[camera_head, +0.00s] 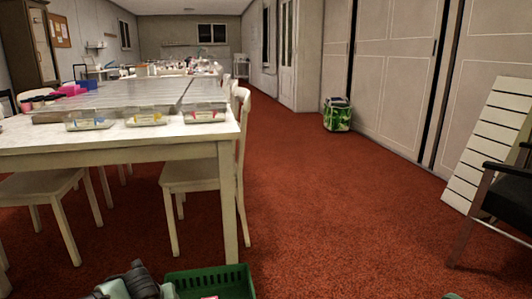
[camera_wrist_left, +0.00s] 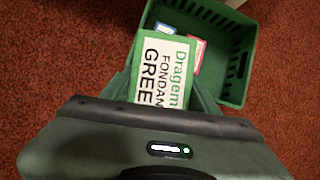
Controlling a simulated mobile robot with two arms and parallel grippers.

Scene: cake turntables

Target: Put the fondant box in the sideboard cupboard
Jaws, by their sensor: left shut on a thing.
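The fondant box (camera_wrist_left: 164,72) is white with a green edge and printed "Dragem FONDANT GREEN" in the left wrist view. My left gripper (camera_wrist_left: 160,88) is shut on it, with one finger on each side. The box's far end overlaps the near left part of a green basket (camera_wrist_left: 233,97). In the head view my left gripper (camera_head: 135,286) is at the bottom edge, just left of the basket (camera_head: 238,281), and the box cannot be made out. I cannot identify the sideboard cupboard in either view.
The basket holds a blue-and-white packet (camera_wrist_left: 164,28) and a red-and-white packet (camera_wrist_left: 198,52). A white table (camera_head: 180,150) with chairs (camera_head: 190,178) stands ahead left. Red carpet (camera_head: 330,200) is open to the right. A black chair (camera_head: 508,200) and slatted panel (camera_head: 490,145) stand far right.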

